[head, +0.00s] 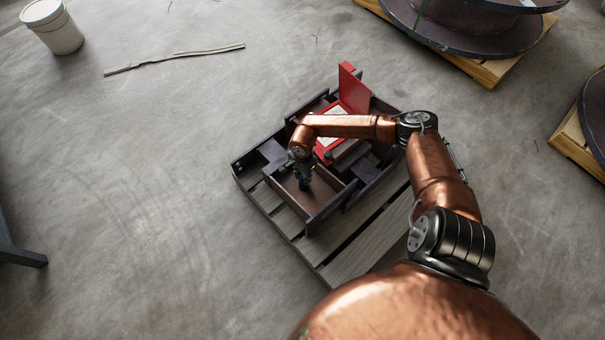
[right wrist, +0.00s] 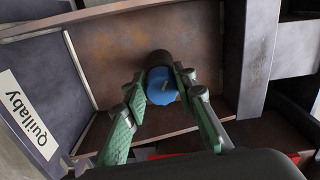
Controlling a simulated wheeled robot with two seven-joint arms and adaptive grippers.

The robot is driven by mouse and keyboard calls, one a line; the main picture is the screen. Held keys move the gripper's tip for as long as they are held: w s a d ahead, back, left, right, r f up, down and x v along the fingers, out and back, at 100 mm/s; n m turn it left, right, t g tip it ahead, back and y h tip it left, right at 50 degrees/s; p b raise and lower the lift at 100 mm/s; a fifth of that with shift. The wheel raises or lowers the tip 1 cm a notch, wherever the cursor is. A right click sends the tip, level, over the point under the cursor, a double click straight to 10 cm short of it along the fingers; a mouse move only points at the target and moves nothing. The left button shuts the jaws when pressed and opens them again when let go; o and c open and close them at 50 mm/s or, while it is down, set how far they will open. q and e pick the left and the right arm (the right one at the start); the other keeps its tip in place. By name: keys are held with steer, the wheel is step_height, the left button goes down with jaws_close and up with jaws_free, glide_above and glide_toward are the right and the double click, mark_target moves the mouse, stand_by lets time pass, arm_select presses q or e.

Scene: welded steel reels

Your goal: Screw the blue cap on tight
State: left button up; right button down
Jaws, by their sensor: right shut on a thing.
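The blue cap (right wrist: 162,92) sits between the green fingertips of my right gripper (right wrist: 161,84) in the right wrist view, and the gripper is shut on it. A dark brown round piece (right wrist: 159,60) shows just beyond the cap; I cannot tell how far the cap is screwed onto it. In the head view my right gripper (head: 304,181) reaches down into the front-left compartment of a dark steel-walled structure (head: 318,214), and the cap is too small to make out there. My left gripper is not in view.
Large reels (head: 465,40) stand at upper right.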

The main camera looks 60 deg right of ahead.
steer(key=c, duration=1.5)
jaws_free()
steer(key=shift+f, duration=0.1)
steer(key=shift+o, duration=0.5)
steer(key=o, duration=0.3)
steer(key=shift+o, duration=0.7)
steer(key=shift+o, duration=1.4)
steer(key=shift+o, duration=0.5)
steer(key=shift+o, duration=1.4)
steer(key=shift+o, duration=0.7)
